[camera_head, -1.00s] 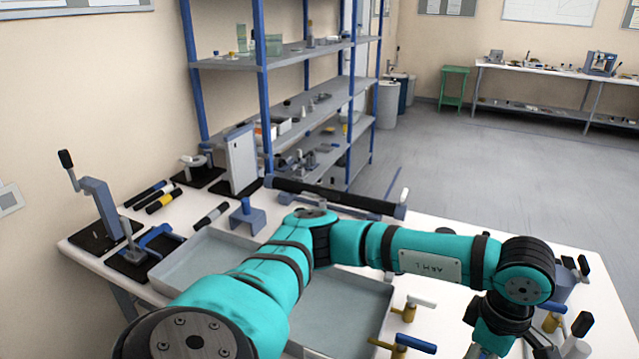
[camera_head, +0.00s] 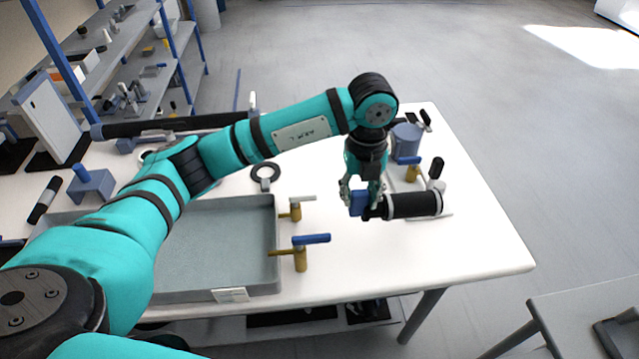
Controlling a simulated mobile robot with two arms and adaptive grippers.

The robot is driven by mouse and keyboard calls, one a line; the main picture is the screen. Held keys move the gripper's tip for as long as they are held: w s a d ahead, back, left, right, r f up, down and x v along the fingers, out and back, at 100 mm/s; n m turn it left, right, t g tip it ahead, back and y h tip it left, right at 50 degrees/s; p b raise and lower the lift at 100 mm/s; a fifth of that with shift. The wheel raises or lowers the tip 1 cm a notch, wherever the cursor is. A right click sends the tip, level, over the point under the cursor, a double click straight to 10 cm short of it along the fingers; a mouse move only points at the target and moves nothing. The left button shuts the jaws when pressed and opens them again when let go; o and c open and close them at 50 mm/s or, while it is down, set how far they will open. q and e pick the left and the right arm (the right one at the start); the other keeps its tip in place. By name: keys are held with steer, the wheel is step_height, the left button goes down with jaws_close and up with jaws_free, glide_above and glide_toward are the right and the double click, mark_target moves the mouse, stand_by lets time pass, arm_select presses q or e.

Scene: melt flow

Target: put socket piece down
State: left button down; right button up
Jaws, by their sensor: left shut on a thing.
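My left gripper (camera_head: 360,196) reaches down over the right part of the white table, with its fingers shut on a small blue piece, the socket piece (camera_head: 358,204). A black cylinder with pale bands (camera_head: 412,205) lies directly to the right of the socket piece. I cannot tell whether the two are joined or only close, or whether the socket piece touches the table. The gripper fingers hide part of the socket piece. My right gripper is not in view.
A grey tray (camera_head: 205,290) lies left of the gripper, with brass valves with white (camera_head: 296,209) and blue handles (camera_head: 300,256) at its right side. A blue-grey container (camera_head: 406,142) stands behind. The white table (camera_head: 470,250) is clear at front right. A shelf rack (camera_head: 120,65) stands back left.

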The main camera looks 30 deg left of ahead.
mark_target(357, 209)
arm_select(q)
step_height(357, 209, down, 5)
steer(key=shift+r+p, duration=0.2)
steer(key=shift+p, duration=0.35)
steer(key=shift+a+f+p, duration=0.1)
steer(key=shift+f+p, duration=0.35)
steer(key=shift+f, duration=2.05)
steer(key=c, duration=0.9)
jaws_free()
step_height(357, 209, up, 11)
steer(key=b, duration=0.2)
steer(key=shift+f+b, duration=0.1)
steer(key=shift+b, duration=0.3)
steer(key=shift+r, duration=0.65)
